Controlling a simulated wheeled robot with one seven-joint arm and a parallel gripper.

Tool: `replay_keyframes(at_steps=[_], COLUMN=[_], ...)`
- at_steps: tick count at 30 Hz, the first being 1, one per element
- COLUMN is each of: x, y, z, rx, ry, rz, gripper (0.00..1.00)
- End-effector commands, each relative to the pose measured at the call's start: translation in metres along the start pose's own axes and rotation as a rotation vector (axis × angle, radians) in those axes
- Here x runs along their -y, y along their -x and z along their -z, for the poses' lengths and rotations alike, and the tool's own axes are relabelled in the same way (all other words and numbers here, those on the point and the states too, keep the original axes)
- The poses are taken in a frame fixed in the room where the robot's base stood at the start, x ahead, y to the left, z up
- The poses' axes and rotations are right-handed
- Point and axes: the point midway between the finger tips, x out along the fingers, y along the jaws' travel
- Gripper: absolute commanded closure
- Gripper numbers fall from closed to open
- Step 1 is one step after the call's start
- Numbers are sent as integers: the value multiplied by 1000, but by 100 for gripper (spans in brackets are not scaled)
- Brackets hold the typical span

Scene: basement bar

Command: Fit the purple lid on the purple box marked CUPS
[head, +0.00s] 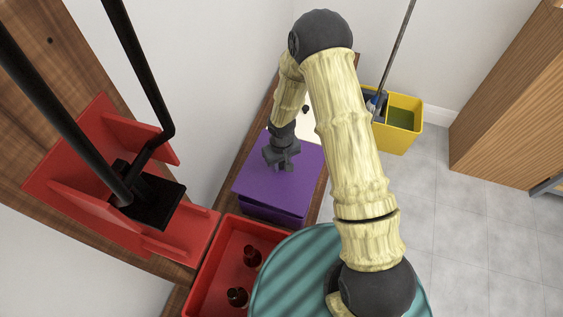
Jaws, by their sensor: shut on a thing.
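The purple lid (267,185) lies flat-looking directly over the purple box (270,212) on a narrow wooden shelf in the head view. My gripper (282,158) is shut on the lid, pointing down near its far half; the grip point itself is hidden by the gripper. The lid covers the box's opening, and only the box's darker near side shows below the lid's near edge. I cannot tell whether the lid is seated on the rim or slightly above it. No CUPS marking is visible.
A red crate (207,270) with two dark red objects stands just nearer than the box. A red wall bracket (75,160) holds a black-handled thing at left. A yellow mop bucket (402,140) stands on the floor behind my arm. A wooden cabinet (510,110) is at right.

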Motion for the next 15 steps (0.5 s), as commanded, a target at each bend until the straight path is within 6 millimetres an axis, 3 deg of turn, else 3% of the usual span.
replay_keyframes(at_steps=[15], x=[0], y=[-32], z=[0], rx=[-1], ry=[2], rz=[-1], gripper=[99])
